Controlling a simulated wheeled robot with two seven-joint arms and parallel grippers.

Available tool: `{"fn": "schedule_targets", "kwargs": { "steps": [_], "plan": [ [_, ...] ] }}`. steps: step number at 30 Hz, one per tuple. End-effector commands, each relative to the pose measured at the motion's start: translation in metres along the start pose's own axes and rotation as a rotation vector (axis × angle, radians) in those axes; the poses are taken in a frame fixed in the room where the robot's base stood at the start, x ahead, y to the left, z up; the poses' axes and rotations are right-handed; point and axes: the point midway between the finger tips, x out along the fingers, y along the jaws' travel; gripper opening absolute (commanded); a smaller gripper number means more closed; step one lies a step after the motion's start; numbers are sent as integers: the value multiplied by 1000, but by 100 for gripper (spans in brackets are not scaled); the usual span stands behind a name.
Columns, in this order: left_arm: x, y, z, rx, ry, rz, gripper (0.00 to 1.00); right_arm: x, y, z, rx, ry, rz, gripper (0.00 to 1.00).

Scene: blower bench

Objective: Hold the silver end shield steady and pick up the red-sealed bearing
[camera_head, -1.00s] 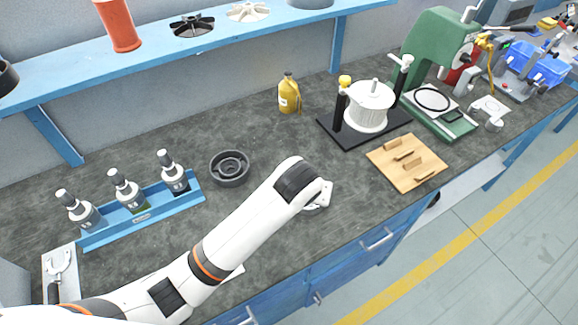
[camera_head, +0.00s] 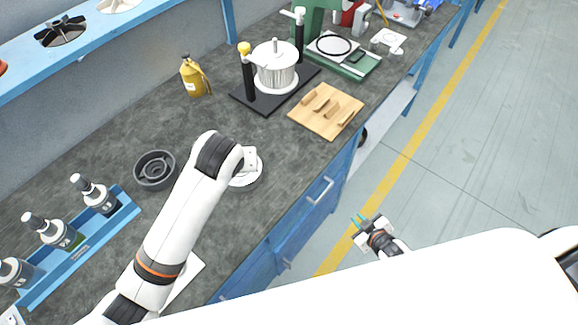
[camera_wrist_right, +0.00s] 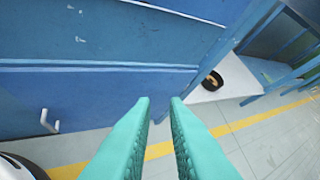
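A pale, silvery round part (camera_head: 246,178), which looks like the end shield, lies on the bench top near its front edge. My left arm reaches over it and the wrist hides much of it. The left gripper's fingers are hidden below that wrist, so I cannot tell whether they touch the part. My right gripper (camera_head: 362,222) is out in front of the bench, over the floor. In the right wrist view its teal fingers (camera_wrist_right: 158,135) are apart with nothing between them, facing the blue bench front. I cannot make out a red-sealed bearing in either view.
A dark ring-shaped housing (camera_head: 155,170) and a blue bottle rack (camera_head: 85,245) are left of my left arm. A slotted wooden board (camera_head: 327,112), a black-based fixture (camera_head: 268,98) and a yellow bottle (camera_head: 194,78) stand farther back. Drawer handles (camera_head: 320,190) project from the bench front.

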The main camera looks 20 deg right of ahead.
Motion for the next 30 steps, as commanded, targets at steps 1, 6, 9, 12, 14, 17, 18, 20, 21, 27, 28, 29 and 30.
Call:
{"fn": "schedule_targets", "kwargs": {
  "steps": [1,6,9,12,14,17,18,20,21,27,28,29,30],
  "plan": [
    [0,0,0,0,0,0,36,1,-17,29,-32,-75,-15,14],
    [0,0,0,0,0,0,36,-10,-57,123,-130,-313,-49,14],
    [0,0,0,0,0,0,36,-24,-71,179,-179,-447,-58,14],
    [0,0,0,0,0,0,36,-42,-74,237,-196,-563,-52,14],
    [0,0,0,0,0,0,36,-53,-66,271,-165,-602,-28,14],
    [0,0,0,0,0,0,36,-59,-30,305,-44,-560,75,14],
    [0,0,0,0,0,0,36,-60,-16,311,-6,-530,120,14],
    [0,0,0,0,0,0,36,-62,6,316,42,-484,190,14],
    [0,0,0,0,0,0,36,-65,20,319,66,-457,234,14],
    [0,0,0,0,0,0,36,-76,65,326,125,-367,386,14],
    [0,0,0,0,0,0,36,-76,68,326,128,-362,397,14],
    [0,0,0,0,0,0,36,-76,70,327,130,-357,405,14],
    [0,0,0,0,0,0,36,-75,73,327,133,-353,412,14]
  ]
}}
